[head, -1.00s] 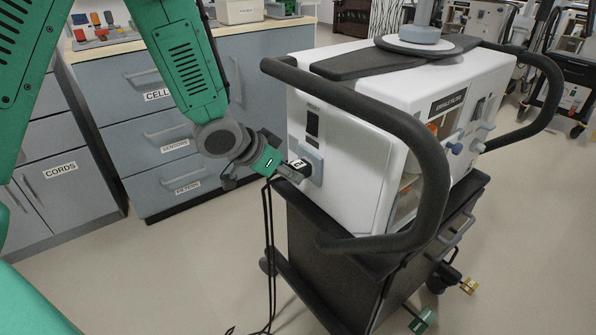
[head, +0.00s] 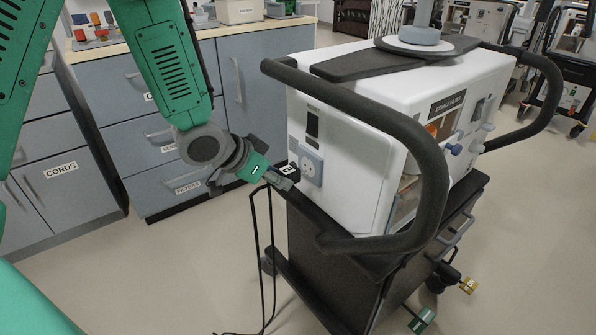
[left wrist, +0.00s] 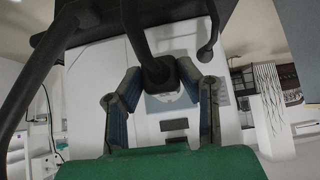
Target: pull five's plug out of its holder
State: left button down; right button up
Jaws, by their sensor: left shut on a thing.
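My left gripper (head: 282,179) is shut on a black plug (head: 288,169) with a white label; the label's mark is too small to read surely. The plug is out of its holder, a light grey-blue square outlet (head: 311,166) on the end face of the white ventilator (head: 350,165). The outlet's holes show, with a small gap between it and the plug. A black cord (head: 256,260) hangs from the plug to the floor. In the left wrist view, the plug (left wrist: 158,72) sits between my two fingers, with the pale outlet partly hidden behind it. My right gripper is not in view.
A thick black handlebar (head: 440,190) curves round the ventilator's near end. The ventilator stands on a dark cart (head: 330,265). Grey drawer cabinets (head: 150,130) stand behind my left arm. The floor at left front is clear apart from the cord.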

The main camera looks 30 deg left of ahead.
pick_arm(q)
jog(key=shift+s+a, duration=0.2)
jog(key=shift+s, duration=0.35)
jog(key=shift+s+a, duration=0.2)
jog(key=shift+s, duration=0.35)
jog(key=shift+d, duration=0.1)
